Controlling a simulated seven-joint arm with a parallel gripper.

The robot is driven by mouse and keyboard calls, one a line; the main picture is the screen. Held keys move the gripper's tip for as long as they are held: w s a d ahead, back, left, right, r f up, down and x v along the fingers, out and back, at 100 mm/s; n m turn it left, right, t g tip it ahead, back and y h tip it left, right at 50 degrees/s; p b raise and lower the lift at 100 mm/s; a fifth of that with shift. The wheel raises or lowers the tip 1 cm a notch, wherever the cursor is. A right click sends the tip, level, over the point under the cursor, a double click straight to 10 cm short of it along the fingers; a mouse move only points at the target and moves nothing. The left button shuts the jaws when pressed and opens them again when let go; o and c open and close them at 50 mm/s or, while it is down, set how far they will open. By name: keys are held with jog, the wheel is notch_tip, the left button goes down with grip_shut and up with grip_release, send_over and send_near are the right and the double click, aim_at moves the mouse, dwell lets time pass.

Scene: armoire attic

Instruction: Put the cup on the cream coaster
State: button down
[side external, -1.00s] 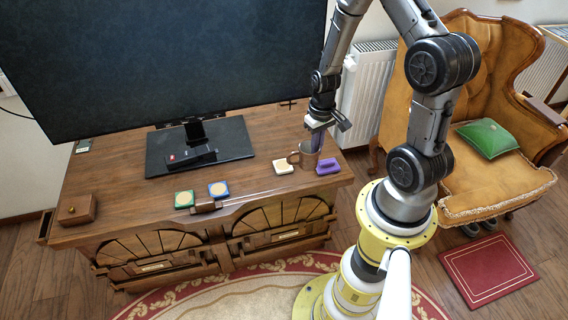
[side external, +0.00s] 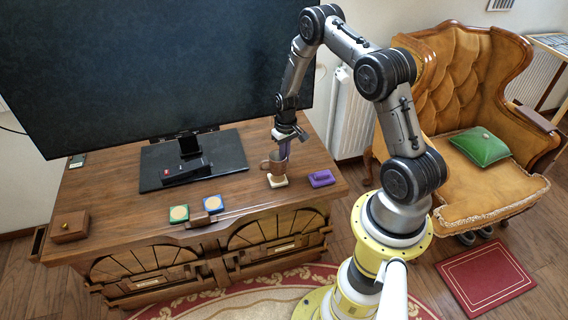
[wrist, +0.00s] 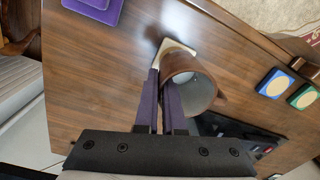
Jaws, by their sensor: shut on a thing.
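The brown cup (side external: 273,164) is upright above the cream coaster (side external: 278,182) on the wooden cabinet top. My gripper (side external: 285,152) is shut on the cup's wall at its right side. In the wrist view, the purple fingers (wrist: 160,100) pinch the wall of the cup (wrist: 186,80). The cream coaster (wrist: 178,45) shows partly past the cup, which hides the rest. I cannot tell whether the cup's base touches the coaster.
A purple coaster (side external: 321,178) lies just right of the cream one. Green (side external: 179,214) and blue (side external: 213,203) coasters lie farther left, by a small wooden piece (side external: 200,219). The black screen stand (side external: 225,152) is behind left. A wooden box (side external: 70,226) sits far left.

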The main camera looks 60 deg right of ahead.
jog(key=shift+w+d+f, duration=0.1)
jog(key=shift+w+f, duration=0.1)
jog(key=shift+f, duration=1.55)
jog(key=shift+f, duration=0.1)
jog(key=c, duration=1)
grip_release()
